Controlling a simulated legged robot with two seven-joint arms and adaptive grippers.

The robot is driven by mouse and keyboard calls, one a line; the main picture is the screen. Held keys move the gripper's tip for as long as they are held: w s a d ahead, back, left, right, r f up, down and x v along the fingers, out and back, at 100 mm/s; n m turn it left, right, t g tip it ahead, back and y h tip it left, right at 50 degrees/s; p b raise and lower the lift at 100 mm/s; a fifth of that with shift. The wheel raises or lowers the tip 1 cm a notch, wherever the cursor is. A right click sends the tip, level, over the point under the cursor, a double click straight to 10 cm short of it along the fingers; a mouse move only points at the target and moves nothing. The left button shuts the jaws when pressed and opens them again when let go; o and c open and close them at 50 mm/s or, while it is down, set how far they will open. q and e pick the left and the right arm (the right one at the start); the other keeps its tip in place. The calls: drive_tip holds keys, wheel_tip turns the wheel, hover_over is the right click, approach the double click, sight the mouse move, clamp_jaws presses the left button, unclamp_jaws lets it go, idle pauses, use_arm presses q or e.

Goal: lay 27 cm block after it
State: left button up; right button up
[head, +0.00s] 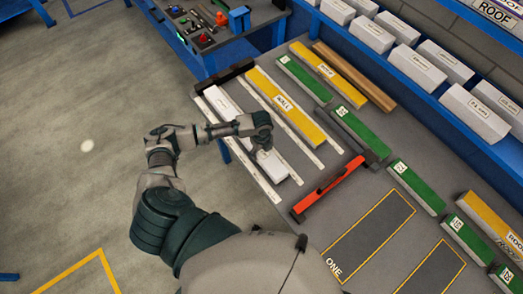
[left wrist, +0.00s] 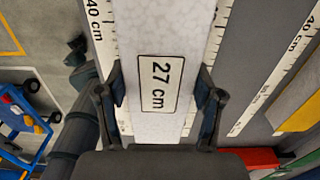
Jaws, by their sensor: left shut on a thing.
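A white speckled block labelled 27 cm (left wrist: 158,85) is between the fingers of my left gripper (left wrist: 161,92). In the head view my left gripper (head: 261,143) is over the lane between two white rulers (head: 243,150), shut on this block, whose near end (head: 272,167) shows below the fingers. White block surface (head: 221,104) also shows beyond the gripper, toward the black end stop (head: 222,77). The gripper hides the stretch between, so I cannot tell whether a joint lies there. My right gripper is not in view.
A yellow WALL panel (head: 286,104) lies right of the lane. An orange-red bar (head: 328,188) crosses the near end. Green blocks (head: 417,186) and a brown strip (head: 354,76) lie farther right. White blocks (head: 416,67) stand on the blue shelf. The outlined area ONE (head: 370,225) is bare.

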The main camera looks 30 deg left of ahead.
use_arm(q)
drive_tip(key=shift+f, duration=0.4)
drive_tip(key=o, duration=1.2)
